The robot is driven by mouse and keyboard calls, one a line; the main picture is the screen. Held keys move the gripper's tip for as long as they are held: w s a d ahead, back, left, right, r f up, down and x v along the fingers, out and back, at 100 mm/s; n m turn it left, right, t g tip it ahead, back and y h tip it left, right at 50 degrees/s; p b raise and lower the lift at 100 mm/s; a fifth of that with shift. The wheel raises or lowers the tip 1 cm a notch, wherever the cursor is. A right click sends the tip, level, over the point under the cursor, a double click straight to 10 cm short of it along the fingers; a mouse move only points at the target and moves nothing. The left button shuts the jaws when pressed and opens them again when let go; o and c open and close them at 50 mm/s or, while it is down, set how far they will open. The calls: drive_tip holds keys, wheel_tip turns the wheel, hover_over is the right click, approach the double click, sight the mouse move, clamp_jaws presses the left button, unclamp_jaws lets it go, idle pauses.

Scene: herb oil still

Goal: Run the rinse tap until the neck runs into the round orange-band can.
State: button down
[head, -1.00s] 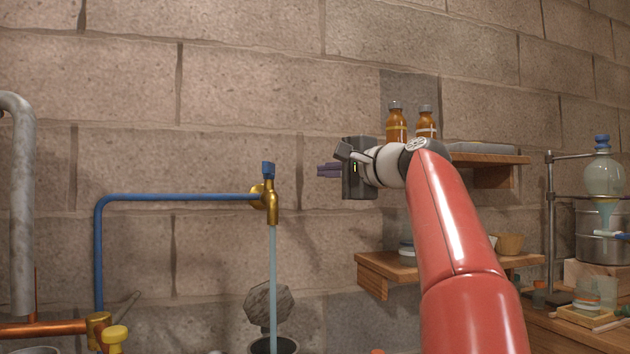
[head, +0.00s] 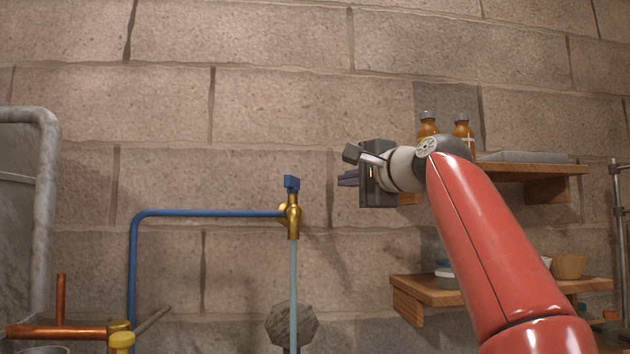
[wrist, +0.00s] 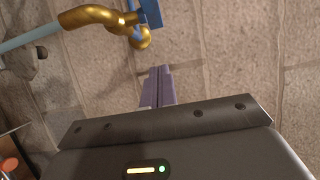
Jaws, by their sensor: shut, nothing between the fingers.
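The brass tap (head: 293,217) with a blue handle (head: 291,183) is fixed at the wall, at the end of a blue pipe. A pale blue stream (head: 293,285) runs straight down from its spout. In the wrist view the tap (wrist: 95,17) and its blue handle (wrist: 150,12) are at the top, beyond the fingertips. My gripper (head: 345,180) is to the right of the handle, about level with it and apart from it. Its purple fingers (wrist: 157,88) are shut and empty. I cannot make out the round orange-band can or the neck.
A blue pipe (head: 205,213) runs left and down from the tap. Wooden shelves with amber bottles (head: 428,125) and a bowl (head: 569,266) are behind my arm.

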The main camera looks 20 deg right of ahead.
sight(293, 183)
drive_tip(key=w+a+p, duration=0.3)
drive_tip(key=w+a, duration=0.2)
drive_tip(key=w, duration=0.3)
drive_tip(key=shift+w+p, duration=0.3)
drive_tip(key=shift+p, duration=0.1)
